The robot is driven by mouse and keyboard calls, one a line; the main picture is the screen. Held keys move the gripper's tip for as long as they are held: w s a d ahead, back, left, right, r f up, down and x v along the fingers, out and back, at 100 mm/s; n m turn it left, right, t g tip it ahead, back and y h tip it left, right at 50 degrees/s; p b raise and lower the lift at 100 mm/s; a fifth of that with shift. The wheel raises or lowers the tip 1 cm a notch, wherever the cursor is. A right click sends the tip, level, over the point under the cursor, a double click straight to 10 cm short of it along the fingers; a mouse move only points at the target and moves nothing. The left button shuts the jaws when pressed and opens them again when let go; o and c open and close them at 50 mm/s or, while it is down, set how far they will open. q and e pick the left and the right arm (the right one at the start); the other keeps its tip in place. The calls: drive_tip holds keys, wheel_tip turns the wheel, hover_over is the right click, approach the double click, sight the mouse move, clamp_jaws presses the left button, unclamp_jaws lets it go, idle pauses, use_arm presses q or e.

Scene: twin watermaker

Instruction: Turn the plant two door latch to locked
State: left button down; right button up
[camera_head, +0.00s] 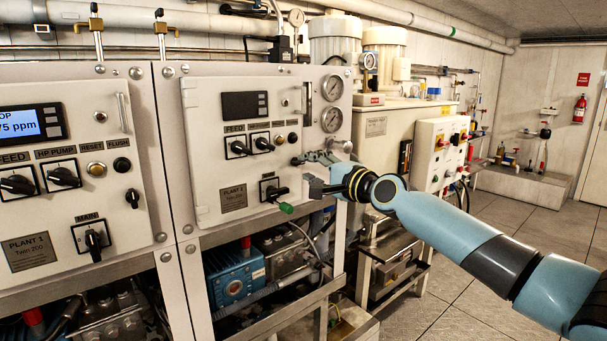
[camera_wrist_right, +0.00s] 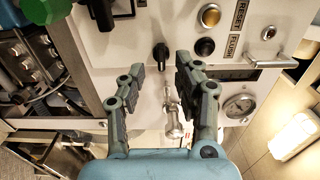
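The plant two door latch (camera_wrist_right: 161,53) is a small black knob on the white door, seen in the right wrist view ahead of my fingers and between their lines. Its bar runs roughly up and down in that view. In the head view the gripper largely hides the latch at the right edge of the plant two door (camera_head: 212,150). My right gripper (camera_wrist_right: 160,78) is open and empty, its fingers on either side of the latch's line. It also shows in the head view (camera_head: 309,173), close to the door. I cannot tell whether a finger touches the panel. My left gripper is not in view.
A green-handled valve (camera_head: 287,208) and the main switch (camera_head: 272,190) lie below the gripper. A silver fitting (camera_wrist_right: 173,118) sits between the fingers in the wrist view. A door handle (camera_wrist_right: 270,60) and pressure gauges (camera_head: 332,88) are nearby. Open floor (camera_head: 480,280) lies at right.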

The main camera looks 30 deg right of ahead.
sight(300, 164)
drive_tip(key=shift+w+a+r+b, duration=0.1)
drive_tip(key=shift+w+b, duration=0.25)
drive_tip(key=shift+w, duration=1.25)
drive_tip(key=shift+c, duration=0.4)
clamp_jaws()
